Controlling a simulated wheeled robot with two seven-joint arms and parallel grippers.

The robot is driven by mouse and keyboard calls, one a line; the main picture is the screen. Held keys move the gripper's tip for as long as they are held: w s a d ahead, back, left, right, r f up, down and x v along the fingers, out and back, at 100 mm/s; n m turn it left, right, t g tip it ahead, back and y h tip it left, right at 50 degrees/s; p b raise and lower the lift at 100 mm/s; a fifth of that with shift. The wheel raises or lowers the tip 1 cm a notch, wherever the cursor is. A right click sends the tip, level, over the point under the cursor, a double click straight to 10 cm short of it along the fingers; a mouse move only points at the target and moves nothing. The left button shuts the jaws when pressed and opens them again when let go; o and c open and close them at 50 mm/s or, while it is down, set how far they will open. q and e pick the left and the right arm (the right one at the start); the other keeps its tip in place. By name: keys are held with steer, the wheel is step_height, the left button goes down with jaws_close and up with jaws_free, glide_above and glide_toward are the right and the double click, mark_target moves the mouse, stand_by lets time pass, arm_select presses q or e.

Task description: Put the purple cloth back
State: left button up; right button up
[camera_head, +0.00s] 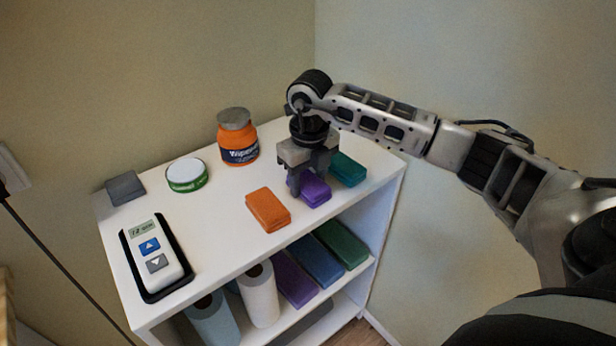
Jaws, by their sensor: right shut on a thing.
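A folded purple cloth (315,190) is at the top of the white shelf unit (225,238), between an orange folded cloth and a teal one. My right gripper (308,190) points down over it and is shut on it. The fingers hide part of the cloth. I cannot tell whether the cloth rests on the top or is just above it. My left gripper is not in view.
On the top are an orange cloth (268,209), teal cloth (347,169), orange jar (238,140), green tin (187,175), grey cloth (125,188) and a device (154,257). Below are rolls (259,295) and purple (294,279), blue (316,260) and green (342,243) blocks.

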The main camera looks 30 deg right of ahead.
mark_target(309, 182)
steer(key=o, duration=0.9)
steer(key=shift+f, duration=0.1)
steer(key=shift+o, duration=0.2)
steer(key=shift+r, duration=0.3)
step_height(309, 182, up, 12)
steer(key=shift+s+f+b, duration=0.15)
steer(key=shift+s+b, duration=0.15)
steer(key=shift+b, duration=0.1)
